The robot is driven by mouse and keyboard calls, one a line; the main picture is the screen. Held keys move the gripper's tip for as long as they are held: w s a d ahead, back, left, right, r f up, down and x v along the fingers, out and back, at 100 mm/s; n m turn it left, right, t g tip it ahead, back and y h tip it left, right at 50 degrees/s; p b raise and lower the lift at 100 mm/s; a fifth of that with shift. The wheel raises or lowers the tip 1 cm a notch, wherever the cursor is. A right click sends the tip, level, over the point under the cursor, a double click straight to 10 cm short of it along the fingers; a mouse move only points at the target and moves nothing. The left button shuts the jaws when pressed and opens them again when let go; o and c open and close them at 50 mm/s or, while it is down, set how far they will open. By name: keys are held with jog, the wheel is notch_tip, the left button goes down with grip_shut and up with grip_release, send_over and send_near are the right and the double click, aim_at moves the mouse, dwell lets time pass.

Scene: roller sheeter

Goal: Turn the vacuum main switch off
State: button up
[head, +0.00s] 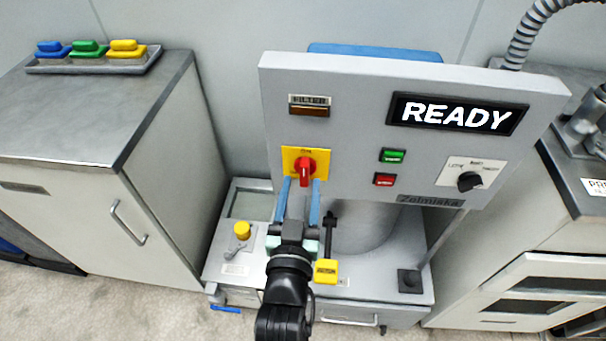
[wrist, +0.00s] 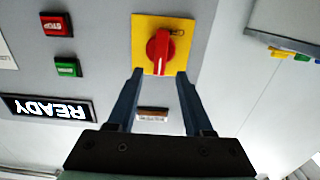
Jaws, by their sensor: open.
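The main switch is a red rotary knob (head: 306,168) on a yellow square plate (head: 291,158), at the lower left of the grey control panel (head: 350,120). In the wrist view the fingertips of my gripper (wrist: 158,74) are spread either side of the knob's lower end. Contact with the knob cannot be told.
The display (head: 457,113) reads READY. Green (head: 392,156) and red (head: 384,180) buttons and a black selector (head: 470,181) sit to the right. A yellow tag (head: 326,271) and a yellow knob (head: 242,230) are on the machine base below. A cabinet (head: 90,110) stands at left.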

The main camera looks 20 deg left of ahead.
aim_at(304, 171)
jog(key=shift+x, duration=1.6)
grip_shut()
